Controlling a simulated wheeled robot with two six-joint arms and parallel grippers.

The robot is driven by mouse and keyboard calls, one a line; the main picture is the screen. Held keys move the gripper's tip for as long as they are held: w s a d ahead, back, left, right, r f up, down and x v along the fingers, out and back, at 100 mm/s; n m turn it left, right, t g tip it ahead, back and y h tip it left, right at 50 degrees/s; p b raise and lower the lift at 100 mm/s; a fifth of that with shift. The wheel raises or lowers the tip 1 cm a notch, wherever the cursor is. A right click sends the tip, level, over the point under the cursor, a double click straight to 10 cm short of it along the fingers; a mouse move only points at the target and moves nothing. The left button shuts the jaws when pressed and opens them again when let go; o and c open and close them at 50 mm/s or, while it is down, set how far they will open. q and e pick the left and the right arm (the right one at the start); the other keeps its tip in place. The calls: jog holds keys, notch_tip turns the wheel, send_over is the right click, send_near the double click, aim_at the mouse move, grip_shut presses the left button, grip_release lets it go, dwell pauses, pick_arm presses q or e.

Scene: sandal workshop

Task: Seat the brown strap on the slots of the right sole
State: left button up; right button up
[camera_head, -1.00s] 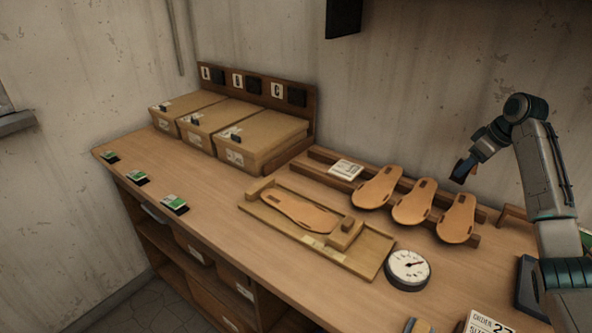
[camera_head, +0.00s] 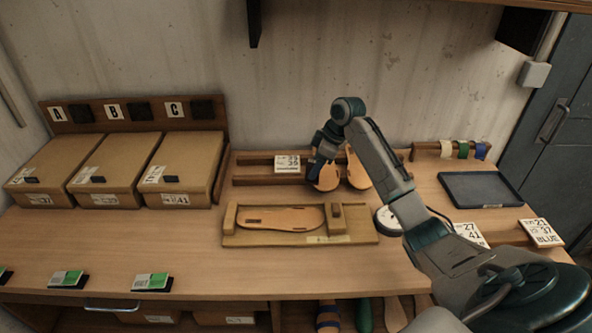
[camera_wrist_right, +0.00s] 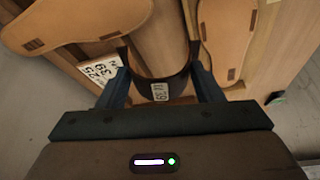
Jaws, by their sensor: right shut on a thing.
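The brown strap (camera_wrist_right: 162,88) is a dark curved band with a small number label, held between the fingers of my right gripper (camera_wrist_right: 163,85) in the wrist view. In the head view my right gripper (camera_head: 321,158) is in front of the sole rack, and the strap is too dark to make out. A tan sole (camera_head: 280,218) lies in the wooden jig (camera_head: 355,229). Two rack soles show, one (camera_head: 325,178) partly behind the gripper and another (camera_head: 356,172) partly behind my arm. The wrist view shows slotted soles (camera_wrist_right: 80,22) on either side of the strap. My left gripper is out of view.
A number card (camera_head: 288,163) lies on the rack. Cardboard boxes (camera_head: 183,160) stand at the left. A round dial (camera_head: 387,220) is partly behind my arm. A dark tray (camera_head: 482,189) and a stand with coloured straps (camera_head: 463,150) are at the right.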

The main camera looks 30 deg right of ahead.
pick_arm(q)
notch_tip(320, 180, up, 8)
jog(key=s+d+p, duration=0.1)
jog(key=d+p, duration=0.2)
jog(key=p, duration=0.3)
pick_arm(e)
jog(key=s+a+f+n, duration=0.1)
jog(key=s+a, duration=0.1)
jog(key=a, duration=0.1)
jog(key=s+a+f+n+b, duration=0.1)
jog(key=s+a, duration=0.1)
jog(key=a, duration=0.1)
jog(key=s+a+f+y, duration=0.1)
jog(key=s+a, duration=0.1)
jog(key=a, duration=0.1)
jog(key=shift+f+n+g+b, duration=0.3)
jog(key=shift+f+n, duration=0.05)
jog(key=shift+n, duration=0.05)
notch_tip(320, 180, down, 4)
jog(key=b, duration=0.3)
jog(key=shift+r+b, duration=0.2)
jog(key=shift+b, duration=0.1)
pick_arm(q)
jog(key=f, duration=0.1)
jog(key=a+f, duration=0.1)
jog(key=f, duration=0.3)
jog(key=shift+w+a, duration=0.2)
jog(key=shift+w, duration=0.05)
pick_arm(e)
jog(key=shift+s, duration=0.1)
